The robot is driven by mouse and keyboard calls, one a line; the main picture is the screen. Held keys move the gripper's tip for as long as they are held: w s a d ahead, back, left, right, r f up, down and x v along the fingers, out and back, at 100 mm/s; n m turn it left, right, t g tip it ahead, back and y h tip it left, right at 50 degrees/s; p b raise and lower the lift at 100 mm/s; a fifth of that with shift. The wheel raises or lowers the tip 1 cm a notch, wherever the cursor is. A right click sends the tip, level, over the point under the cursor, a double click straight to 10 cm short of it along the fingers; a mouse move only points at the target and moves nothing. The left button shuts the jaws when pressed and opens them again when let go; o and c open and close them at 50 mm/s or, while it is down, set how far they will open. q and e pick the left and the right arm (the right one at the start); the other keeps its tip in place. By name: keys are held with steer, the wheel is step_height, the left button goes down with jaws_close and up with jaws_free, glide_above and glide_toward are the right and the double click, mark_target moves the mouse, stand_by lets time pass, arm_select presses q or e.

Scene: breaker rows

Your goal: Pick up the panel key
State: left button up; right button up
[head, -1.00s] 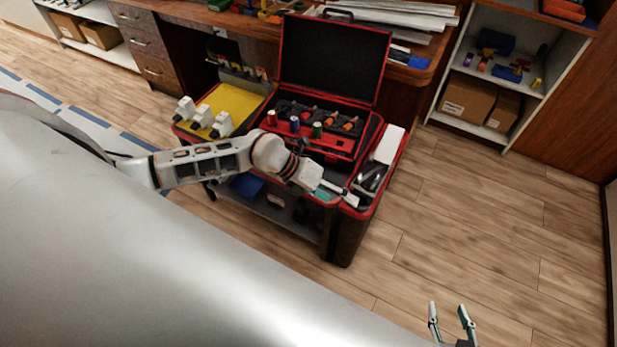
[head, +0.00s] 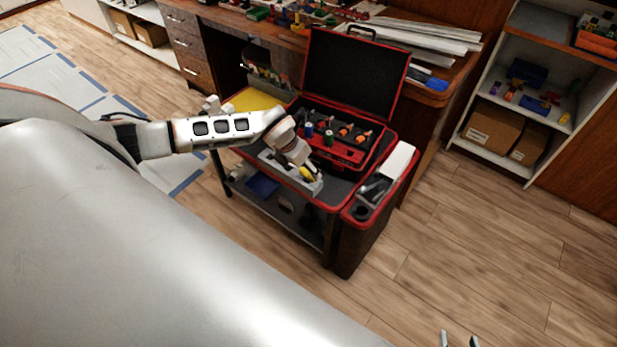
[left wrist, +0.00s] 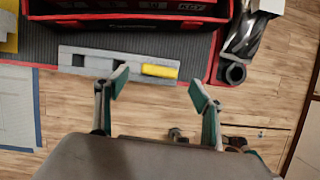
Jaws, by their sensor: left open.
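A small yellow piece (left wrist: 159,71) lies in the right part of a long grey holder (left wrist: 85,60) on the cart's dark top, and I cannot tell for sure whether it is the panel key. In the head view the yellow piece (head: 306,174) shows beside my left wrist. My left gripper (left wrist: 158,88) is open and empty, its fingers spread either side of the yellow piece in the left wrist view. In the head view the left fingers are mostly hidden. Only the fingertips of my right gripper (head: 459,340) show at the bottom edge, apart.
An open black and red case (head: 350,75) with several tools stands behind the holder. A right-hand bin (head: 345,243) holds black items and a white box. The workbench (head: 440,90) is behind. The floor right of the cart is clear.

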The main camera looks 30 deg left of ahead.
mark_target(308, 173)
arm_select(q)
steer(key=x, duration=0.5)
steer(key=shift+w+f, duration=0.15)
steer(key=shift+f, duration=0.25)
steer(key=c, duration=1.2)
